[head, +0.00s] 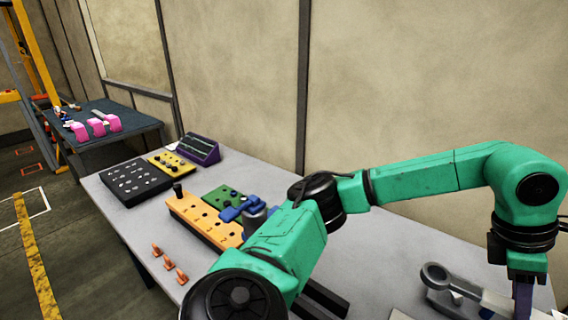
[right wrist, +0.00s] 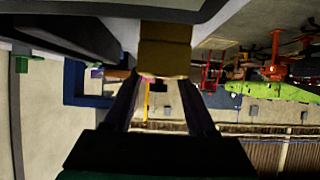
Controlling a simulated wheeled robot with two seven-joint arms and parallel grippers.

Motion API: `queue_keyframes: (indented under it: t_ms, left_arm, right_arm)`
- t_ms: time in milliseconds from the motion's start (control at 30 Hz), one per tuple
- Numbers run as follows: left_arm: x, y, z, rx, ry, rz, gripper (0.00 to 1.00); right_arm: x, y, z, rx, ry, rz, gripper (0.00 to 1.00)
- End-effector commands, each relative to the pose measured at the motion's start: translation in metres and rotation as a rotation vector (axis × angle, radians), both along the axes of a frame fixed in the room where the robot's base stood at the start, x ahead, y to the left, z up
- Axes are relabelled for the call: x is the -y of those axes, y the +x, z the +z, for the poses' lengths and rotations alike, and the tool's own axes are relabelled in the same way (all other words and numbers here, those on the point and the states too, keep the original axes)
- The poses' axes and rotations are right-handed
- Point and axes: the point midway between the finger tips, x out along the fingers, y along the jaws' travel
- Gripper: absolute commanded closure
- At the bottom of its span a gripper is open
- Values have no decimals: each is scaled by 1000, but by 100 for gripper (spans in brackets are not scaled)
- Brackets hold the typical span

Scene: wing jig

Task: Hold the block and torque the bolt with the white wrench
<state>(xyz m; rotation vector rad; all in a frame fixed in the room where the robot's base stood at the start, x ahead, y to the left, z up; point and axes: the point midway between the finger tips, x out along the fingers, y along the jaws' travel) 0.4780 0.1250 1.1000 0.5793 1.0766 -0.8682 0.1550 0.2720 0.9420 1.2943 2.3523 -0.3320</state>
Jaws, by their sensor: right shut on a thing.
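The white wrench (head: 437,276), light grey with a ring end, lies at the lower right in the head view. My right gripper (head: 522,292) points down at its far end, its jaws shut on it. The right wrist view shows the two dark fingers (right wrist: 162,95) with a tan piece (right wrist: 165,50) between their tips; I cannot tell which part that is. An orange block (head: 205,218) with a row of holes lies on the table, a dark peg (head: 178,192) upright at its far end. I cannot make out which piece is the bolt. My left gripper is out of view.
On the grey table (head: 130,222) are a black tray (head: 135,182), a yellow panel (head: 171,164), a purple box (head: 198,149), a green board (head: 217,196), a blue piece (head: 232,213) and orange clips (head: 169,263). A wall rises behind. My arm crosses the middle.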

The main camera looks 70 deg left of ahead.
Motion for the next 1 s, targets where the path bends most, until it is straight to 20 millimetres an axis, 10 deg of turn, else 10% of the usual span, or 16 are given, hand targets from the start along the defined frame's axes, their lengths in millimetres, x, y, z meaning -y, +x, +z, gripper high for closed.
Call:
queue_keyframes:
  t_ms: [67, 100, 167, 567, 1000]
  left_arm:
    - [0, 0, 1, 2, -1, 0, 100]
    - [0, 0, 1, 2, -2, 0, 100]
    - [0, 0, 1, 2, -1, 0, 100]
    - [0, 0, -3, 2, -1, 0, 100]
    - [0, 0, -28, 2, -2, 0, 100]
  right_arm:
    - [0, 0, 0, 1, -1, -1, 100]
    - [0, 0, 0, 1, -1, -1, 28]
    - [0, 0, 0, 1, -1, -1, 8]
    - [7, 5, 2, 1, 0, -2, 8]
    - [82, 53, 50, 2, -1, -3, 8]
